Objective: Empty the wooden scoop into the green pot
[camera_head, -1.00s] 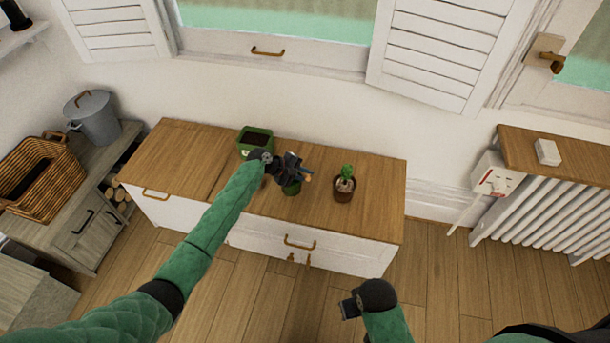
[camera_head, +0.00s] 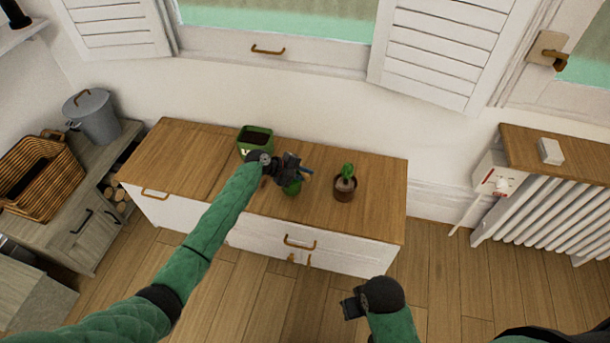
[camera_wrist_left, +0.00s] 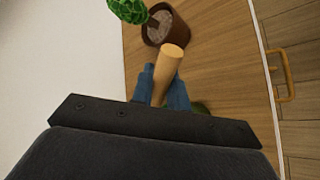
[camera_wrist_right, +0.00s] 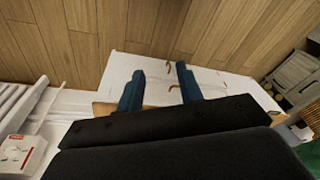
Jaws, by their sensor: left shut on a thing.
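My left gripper (camera_head: 304,173) is above the wooden cabinet top, shut on the tan handle of the wooden scoop (camera_wrist_left: 170,62). The scoop's bowl and contents are hidden behind the gripper. A green planter with dark soil (camera_head: 247,151) stands at the back of the top, left of my gripper. Another green thing (camera_head: 292,188) shows just under the gripper, mostly covered; I cannot tell which is the green pot. My right gripper (camera_head: 353,304) is open and empty, low in front of the cabinet; its parted fingers show in the right wrist view (camera_wrist_right: 160,72).
A brown pot with a cactus (camera_head: 345,187) stands on the cabinet top (camera_head: 378,200) just right of my left gripper. A wicker basket (camera_head: 40,176) and a grey lidded bin (camera_head: 95,120) are at the left. A radiator (camera_head: 555,205) is at the right. The top's right end is clear.

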